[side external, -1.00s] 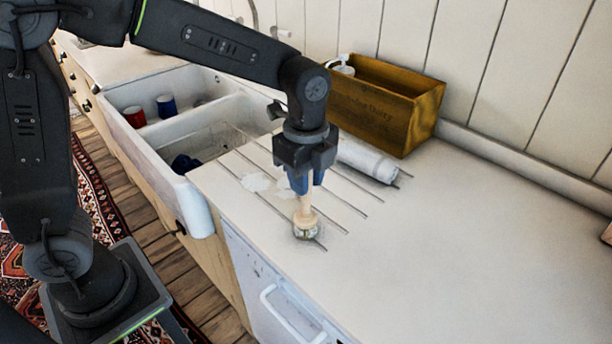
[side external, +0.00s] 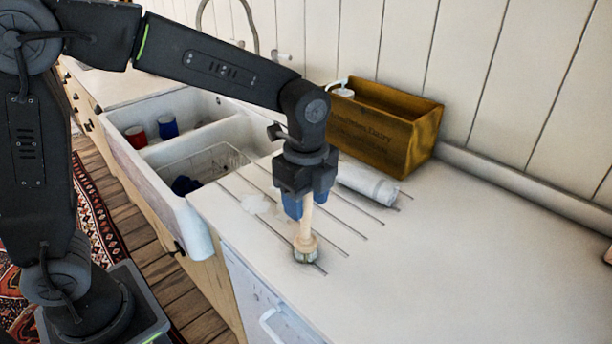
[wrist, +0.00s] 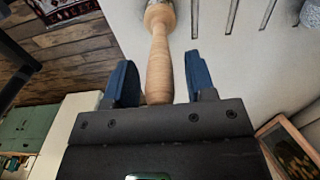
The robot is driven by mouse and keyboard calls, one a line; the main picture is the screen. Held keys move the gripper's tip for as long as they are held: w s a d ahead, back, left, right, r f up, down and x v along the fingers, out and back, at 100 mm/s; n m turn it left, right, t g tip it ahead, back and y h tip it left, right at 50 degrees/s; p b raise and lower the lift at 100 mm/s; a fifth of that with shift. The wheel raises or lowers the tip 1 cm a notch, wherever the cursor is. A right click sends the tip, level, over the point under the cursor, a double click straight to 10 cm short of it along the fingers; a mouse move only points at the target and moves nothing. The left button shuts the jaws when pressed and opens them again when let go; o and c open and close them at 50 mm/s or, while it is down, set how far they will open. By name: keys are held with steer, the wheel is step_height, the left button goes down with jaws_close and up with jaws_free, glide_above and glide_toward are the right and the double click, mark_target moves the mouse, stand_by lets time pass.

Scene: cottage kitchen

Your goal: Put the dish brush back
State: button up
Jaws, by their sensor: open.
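The dish brush (side external: 305,236) has a pale wooden handle and a round head. It stands upright, head down, on the grooved part of the white counter. In the wrist view its handle (wrist: 160,60) runs between the two blue fingers. My gripper (side external: 305,205) points down over the handle with its fingers apart, one on each side. In the wrist view my gripper (wrist: 160,78) shows a gap between each finger and the handle. The brush head's bristles are hard to make out.
A wooden crate (side external: 421,138) with a white-topped bottle stands against the wall. A rolled white cloth (side external: 366,182) lies before it. The sink (side external: 170,190) at left holds a red cup (side external: 136,137), a blue cup (side external: 167,127) and a wire rack.

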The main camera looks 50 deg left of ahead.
step_height(320, 180, up, 12)
steer(key=shift+f, duration=0.2)
steer(key=shift+s+a+r, duration=0.1)
steer(key=shift+s+a, duration=0.1)
steer(key=s+a+f+n+t, duration=0.2)
steer(key=s+a+n, duration=0.2)
steer(key=s+n, duration=0.3)
steer(key=s+a+f+n+t, duration=0.3)
steer(key=s+a+n, duration=0.2)
steer(key=s+n, duration=0.3)
steer(key=n, duration=0.3)
steer(key=shift+s+a+t, duration=0.2)
steer(key=shift+a+t, duration=0.05)
steer(key=shift+t, duration=0.05)
